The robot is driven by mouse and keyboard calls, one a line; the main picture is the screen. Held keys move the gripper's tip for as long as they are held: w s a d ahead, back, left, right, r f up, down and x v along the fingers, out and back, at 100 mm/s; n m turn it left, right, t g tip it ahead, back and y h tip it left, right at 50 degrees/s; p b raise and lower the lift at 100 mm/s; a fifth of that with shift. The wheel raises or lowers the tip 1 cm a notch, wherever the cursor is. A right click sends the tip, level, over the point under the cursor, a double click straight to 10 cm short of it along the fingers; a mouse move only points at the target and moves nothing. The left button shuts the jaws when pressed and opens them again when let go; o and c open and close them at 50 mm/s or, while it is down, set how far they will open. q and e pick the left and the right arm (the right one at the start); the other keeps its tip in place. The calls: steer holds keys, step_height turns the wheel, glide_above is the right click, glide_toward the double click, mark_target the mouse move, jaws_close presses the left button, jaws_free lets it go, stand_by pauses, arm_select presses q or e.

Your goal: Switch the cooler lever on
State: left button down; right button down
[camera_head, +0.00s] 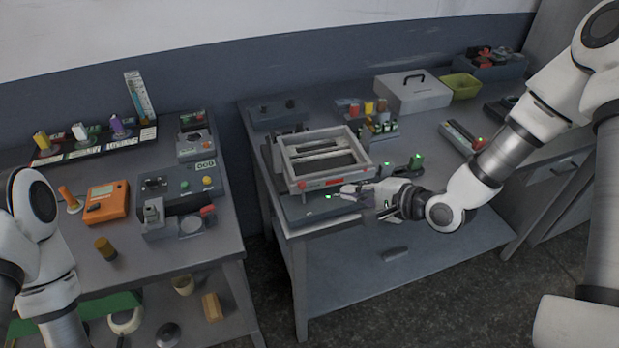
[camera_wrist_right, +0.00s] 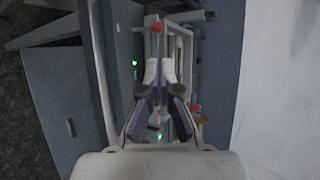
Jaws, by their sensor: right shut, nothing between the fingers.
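The cooler station (camera_head: 292,212) is a dark grey base with a pale open frame (camera_head: 355,141) on top, on the right-hand bench. A red knob (camera_head: 301,185), which looks like the lever's tip, is at the frame's front left corner. It also shows in the right wrist view (camera_wrist_right: 157,28), ahead of the fingers. My right gripper (camera_head: 346,190) is shut and empty over the station's front edge, to the right of the red knob and apart from it. Its closed fingers also show in the right wrist view (camera_wrist_right: 158,66). My left gripper is out of view; only its arm shows.
A green light (camera_head: 328,196) glows on the base's front. A unit with green lights (camera_head: 416,161) stands right of the frame. Behind are small coloured parts (camera_head: 368,107), a grey lidded box (camera_head: 412,95) and a yellow-green bin (camera_head: 461,86). The left bench holds an orange meter (camera_head: 106,202).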

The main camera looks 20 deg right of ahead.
mark_target(304, 185)
steer(key=p+x, duration=0.3)
steer(key=x, duration=0.8)
steer(key=shift+w+f, duration=0.15)
steer(key=shift+w, duration=0.15)
steer(key=shift+w+a+f, duration=0.2)
steer(key=shift+w, duration=0.1)
steer(key=shift+w+f, duration=0.1)
